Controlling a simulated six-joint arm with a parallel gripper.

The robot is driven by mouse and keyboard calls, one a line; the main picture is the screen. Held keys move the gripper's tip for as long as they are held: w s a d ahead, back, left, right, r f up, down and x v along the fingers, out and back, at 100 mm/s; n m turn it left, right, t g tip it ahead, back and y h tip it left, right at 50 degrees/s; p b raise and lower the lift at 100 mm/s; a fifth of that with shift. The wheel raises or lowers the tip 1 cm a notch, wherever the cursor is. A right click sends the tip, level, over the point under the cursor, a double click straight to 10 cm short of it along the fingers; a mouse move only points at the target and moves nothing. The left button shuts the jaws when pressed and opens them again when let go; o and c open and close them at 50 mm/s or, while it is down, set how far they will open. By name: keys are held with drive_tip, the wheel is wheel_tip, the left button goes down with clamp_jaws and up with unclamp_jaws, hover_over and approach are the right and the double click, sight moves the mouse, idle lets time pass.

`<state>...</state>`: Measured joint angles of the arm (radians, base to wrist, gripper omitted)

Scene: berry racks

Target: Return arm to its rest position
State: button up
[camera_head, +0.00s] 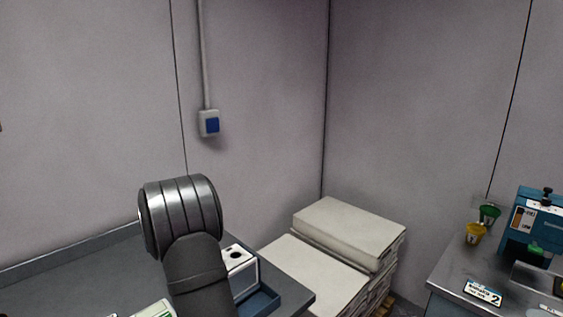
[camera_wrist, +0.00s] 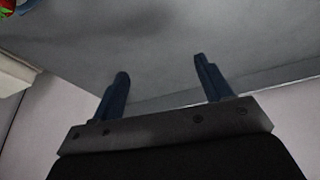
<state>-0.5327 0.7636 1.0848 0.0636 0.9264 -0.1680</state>
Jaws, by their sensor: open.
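My gripper (camera_wrist: 160,75) shows in the wrist view with its two blue fingers spread apart and nothing between them. Behind the fingers is a plain grey surface, and no object touches them. In the head view my dark grey arm rises at the lower left, over the grey counter (camera_head: 85,275). The gripper itself cannot be seen in the head view.
A white box (camera_head: 241,270) in a blue tray (camera_head: 262,302) stands right beside my arm. Stacked pale sheets (camera_head: 350,232) fill the corner. At right, a bench holds a blue machine (camera_head: 533,225), yellow cup (camera_head: 475,233), green cup (camera_head: 489,214) and "2" label (camera_head: 483,292).

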drive_tip(key=w+d+m+h, duration=0.1)
drive_tip(key=w+d+m, duration=0.1)
drive_tip(key=d, duration=1.1)
drive_tip(key=w+d+f+m+t, duration=0.1)
drive_tip(key=w+d+m, duration=0.2)
drive_tip(key=d, duration=1.1)
drive_tip(key=shift+w+d+f+m+h, duration=0.3)
drive_tip(key=shift+w+h, duration=0.1)
drive_tip(key=shift+w, duration=0.1)
drive_tip(key=shift+a, duration=0.1)
drive_tip(key=s+a+n, duration=0.1)
drive_tip(key=a+n, duration=0.1)
drive_tip(key=a, duration=0.8)
drive_tip(key=s+a+r+n+y, duration=0.1)
drive_tip(key=s+a+n, duration=0.1)
drive_tip(key=a, duration=0.8)
drive_tip(key=shift+s+r+g, duration=0.1)
drive_tip(key=shift+g, duration=0.2)
